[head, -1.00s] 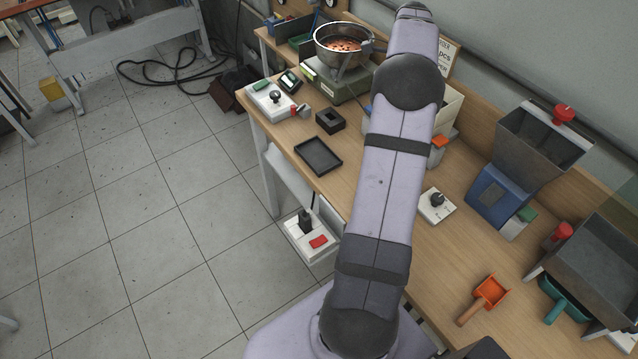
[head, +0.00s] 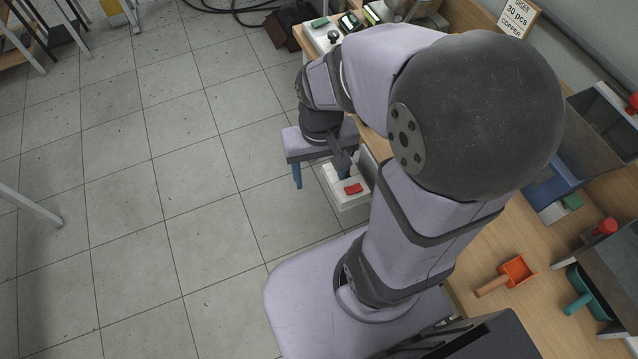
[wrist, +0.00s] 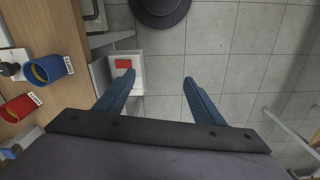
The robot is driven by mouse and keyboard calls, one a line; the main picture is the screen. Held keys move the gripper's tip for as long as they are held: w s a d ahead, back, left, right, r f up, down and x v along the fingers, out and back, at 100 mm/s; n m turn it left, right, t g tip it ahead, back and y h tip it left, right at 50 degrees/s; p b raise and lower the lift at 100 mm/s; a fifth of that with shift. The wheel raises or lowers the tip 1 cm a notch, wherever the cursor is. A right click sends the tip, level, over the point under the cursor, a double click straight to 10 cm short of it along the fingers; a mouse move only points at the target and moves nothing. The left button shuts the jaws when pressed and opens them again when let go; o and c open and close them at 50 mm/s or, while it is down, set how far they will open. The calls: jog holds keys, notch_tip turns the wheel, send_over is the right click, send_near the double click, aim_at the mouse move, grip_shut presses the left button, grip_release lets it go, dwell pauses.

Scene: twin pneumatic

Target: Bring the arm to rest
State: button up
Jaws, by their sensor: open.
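My arm is folded at the elbow, and its large dark joint fills the right centre of the head view. My gripper (wrist: 158,84) points down over the tiled floor, just off the bench's front edge. Its two blue fingers are spread wide in the wrist view, with only floor between them and nothing held. In the head view the gripper's lavender body shows left of the bench, with one blue finger clear below it.
A white box with a red button (head: 353,188) sits low beside the gripper; it also shows in the wrist view (wrist: 123,64). The wooden bench (head: 455,255) holds an orange scoop (head: 512,272). A blue cup (wrist: 48,69) and red cup (wrist: 16,108) show in the wrist view.

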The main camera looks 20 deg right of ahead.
jog(key=shift+s+a+f+n, duration=0.25)
jog(key=shift+s+a+n, duration=0.1)
jog(key=shift+s+n, duration=0.2)
jog(key=shift+s+a+f+n, duration=0.2)
jog(key=shift+s+a+n, duration=0.1)
jog(key=shift+s+n, duration=0.25)
notch_tip(320, 180, down, 7)
jog(key=b, duration=0.7)
jog(key=shift+f, duration=0.2)
